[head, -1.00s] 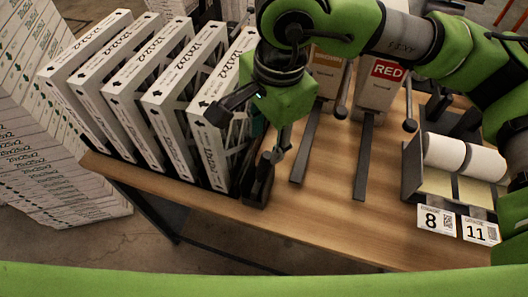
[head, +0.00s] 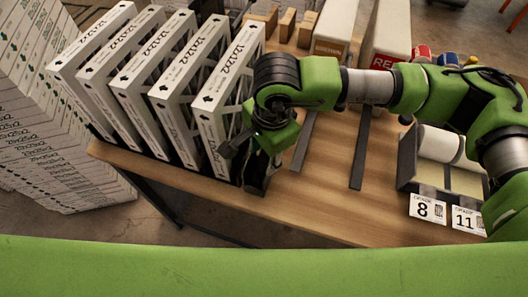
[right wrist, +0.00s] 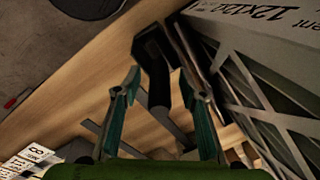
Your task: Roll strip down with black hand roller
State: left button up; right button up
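A black upright object with a rounded handle-like part (right wrist: 158,80), likely the black hand roller, stands at the table's front edge beside the last filter. In the head view its dark lower part (head: 257,184) shows under my right gripper (head: 246,160). In the right wrist view my right gripper (right wrist: 161,76) is open, with one teal finger on each side of the black part and gaps visible. The boxed filters (head: 228,95) stand in a row to the left, tilted. No loose strip can be made out. My left gripper is not in view.
Paper rolls (head: 437,143) sit in a dispenser with labels 8 (head: 427,209) and 11 (head: 467,218) at the right. Boxes marked BROWN (head: 331,40) and RED (head: 392,35) stand behind dark rails (head: 360,150). The front table middle (head: 320,205) is clear.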

grip_shut()
jog(key=c, duration=0.6)
grip_release()
grip_shut()
jog(key=shift+d+r+b, duration=0.15)
jog(key=shift+r+b, duration=0.1)
jog(key=shift+b, duration=0.2)
jog(key=shift+r+p, duration=1.8)
jog(key=shift+r, duration=4.8)
